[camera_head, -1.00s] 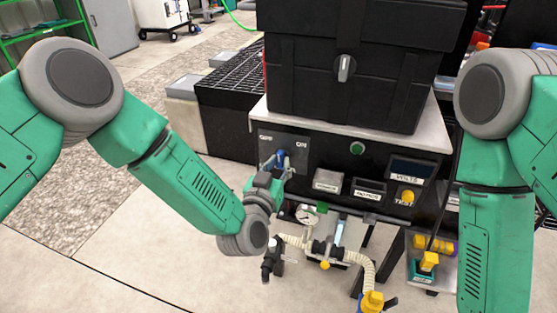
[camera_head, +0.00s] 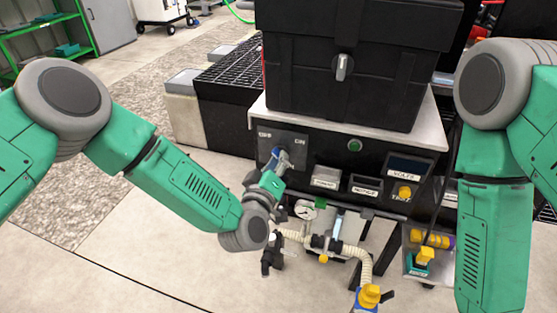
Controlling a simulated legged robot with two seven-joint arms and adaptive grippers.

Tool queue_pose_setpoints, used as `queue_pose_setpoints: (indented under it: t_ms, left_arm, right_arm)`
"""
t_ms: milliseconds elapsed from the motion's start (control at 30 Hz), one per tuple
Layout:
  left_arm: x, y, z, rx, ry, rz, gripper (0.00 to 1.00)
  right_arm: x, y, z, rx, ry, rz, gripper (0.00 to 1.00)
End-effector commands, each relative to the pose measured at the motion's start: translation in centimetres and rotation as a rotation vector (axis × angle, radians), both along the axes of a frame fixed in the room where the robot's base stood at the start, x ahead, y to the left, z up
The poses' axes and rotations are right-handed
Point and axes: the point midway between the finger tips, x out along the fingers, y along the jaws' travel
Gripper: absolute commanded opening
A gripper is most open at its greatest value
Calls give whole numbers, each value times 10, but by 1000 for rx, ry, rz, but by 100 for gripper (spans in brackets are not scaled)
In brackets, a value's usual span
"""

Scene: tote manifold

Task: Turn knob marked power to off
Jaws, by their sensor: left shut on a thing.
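The knob's exact pointing direction is hard to make out. My right arm (camera_head: 490,240) hangs at the right edge; its gripper is out of the picture.
A large black case (camera_head: 362,65) stands on the light top above the panel. The panel also bears a green button (camera_head: 355,145), a VOLTS display (camera_head: 408,167) and a yellow TEST button (camera_head: 405,192). A gauge (camera_head: 305,209) and hoses (camera_head: 350,254) are below. Floor at left is clear.

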Motion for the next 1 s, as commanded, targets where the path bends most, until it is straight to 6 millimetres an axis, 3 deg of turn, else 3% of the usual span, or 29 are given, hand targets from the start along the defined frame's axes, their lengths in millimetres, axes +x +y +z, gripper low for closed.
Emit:
queue_pose_setpoints:
  t_ms: [567, 600, 633, 1000]
  left_arm:
    - [-2, 0, -4, -26, 19, -1, 0]
    - [-2, 0, -4, -26, 19, -1, 24]
    - [-1, 0, -4, -26, 19, -1, 34]
    - [-3, 1, -1, -26, 12, -1, 34]
  right_arm:
    - [0, 0, 0, 0, 0, 0, 40]
    - [0, 0, 0, 0, 0, 0, 40]
    - [0, 0, 0, 0, 0, 0, 40]
    - [-2, 0, 1, 0, -2, 0, 40]
